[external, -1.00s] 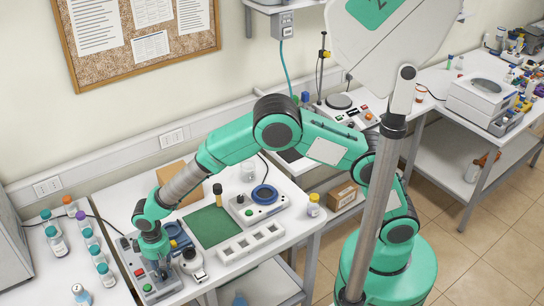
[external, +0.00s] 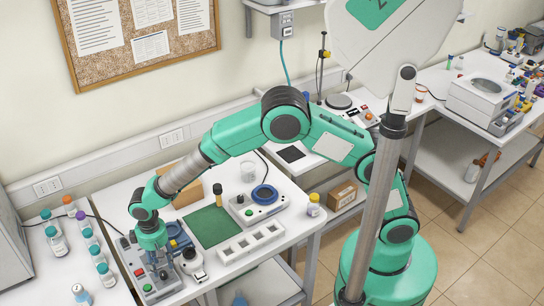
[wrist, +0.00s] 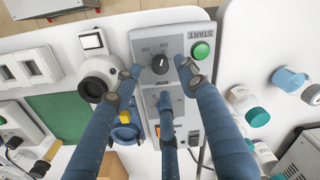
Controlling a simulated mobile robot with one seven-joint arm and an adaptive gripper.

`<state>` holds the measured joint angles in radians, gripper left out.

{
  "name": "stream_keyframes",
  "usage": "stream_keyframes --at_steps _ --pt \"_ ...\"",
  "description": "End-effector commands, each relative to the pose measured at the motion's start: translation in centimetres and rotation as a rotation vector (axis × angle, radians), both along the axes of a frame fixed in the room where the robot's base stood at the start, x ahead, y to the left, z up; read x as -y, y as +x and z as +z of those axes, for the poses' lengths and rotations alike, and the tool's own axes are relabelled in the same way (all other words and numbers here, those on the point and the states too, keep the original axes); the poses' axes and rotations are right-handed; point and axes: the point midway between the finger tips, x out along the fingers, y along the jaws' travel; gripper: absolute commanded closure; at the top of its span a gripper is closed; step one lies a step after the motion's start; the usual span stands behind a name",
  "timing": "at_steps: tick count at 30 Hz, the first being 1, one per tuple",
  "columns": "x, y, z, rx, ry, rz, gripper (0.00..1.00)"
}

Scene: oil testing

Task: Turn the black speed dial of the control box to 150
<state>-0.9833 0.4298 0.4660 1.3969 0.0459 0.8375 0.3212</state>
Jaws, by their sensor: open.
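The control box (wrist: 172,85) is a grey panel; it also shows at the front left of the table in the external view (external: 133,262). The black speed dial (wrist: 159,64) is round with a pale pointer mark. My gripper (wrist: 160,78) has three blue-sleeved fingers spread open over the box. One fingertip is left of the dial, one right, and one below it in the wrist view. I cannot tell whether any finger touches the dial. In the external view the arm hides the dial.
A green START button (wrist: 201,50) lies close to the right finger. A white round device (wrist: 100,75) stands just left of the box. A green mat (external: 210,226) and a white slotted rack (external: 251,241) lie further right. Capped bottles (external: 105,274) stand at the left.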

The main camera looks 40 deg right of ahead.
Motion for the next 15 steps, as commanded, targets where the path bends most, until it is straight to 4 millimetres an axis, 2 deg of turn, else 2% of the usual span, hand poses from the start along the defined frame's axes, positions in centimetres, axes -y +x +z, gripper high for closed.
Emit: stream_keyframes --at_steps 3,9,15 --pt "0.0 0.1 2.2 0.002 0.003 0.000 0.58" --pt "0.1 0.2 5.2 0.003 0.003 0.000 0.58" --pt "0.1 0.2 7.0 0.001 0.002 0.000 0.58"
